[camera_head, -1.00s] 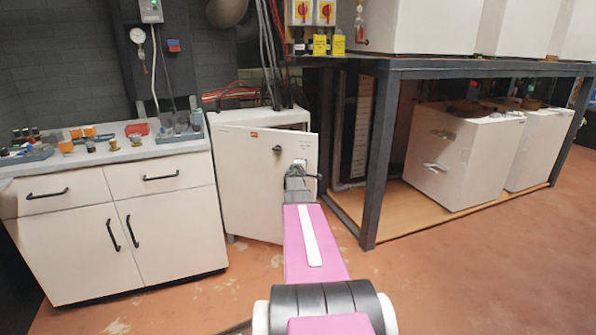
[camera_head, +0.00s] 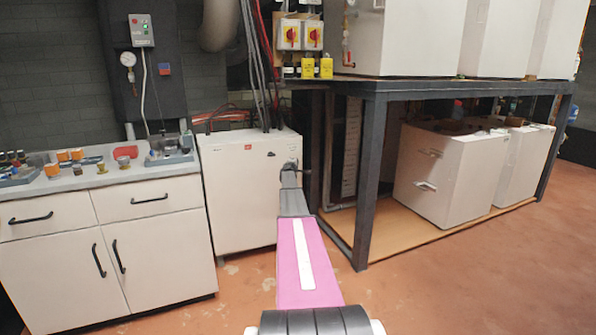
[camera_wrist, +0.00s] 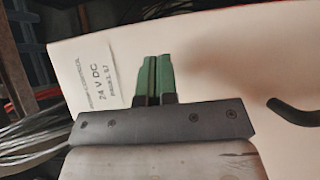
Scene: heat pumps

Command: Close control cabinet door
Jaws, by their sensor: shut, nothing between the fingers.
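The white control cabinet (camera_head: 232,205) stands between the drawer unit and the dark frame. Its door (camera_head: 250,165) lies flat against the cabinet front, with no gap that I can see. My arm hides part of the door's right side. My gripper (camera_head: 289,168) is at the door's upper right. In the wrist view my gripper's green fingers (camera_wrist: 152,75) are together and empty, in front of the white panel (camera_wrist: 215,65) with a "24 V DC" label. A black handle (camera_wrist: 295,112) is right of the fingers. Whether the fingertips touch the panel I cannot tell.
A drawer unit (camera_head: 150,255) with small parts on its top stands left of the cabinet. A dark metal frame (camera_head: 370,175) carrying white units is close on the right. Cables (camera_head: 257,70) drop behind the cabinet. The reddish floor (camera_head: 450,290) is clear at the front right.

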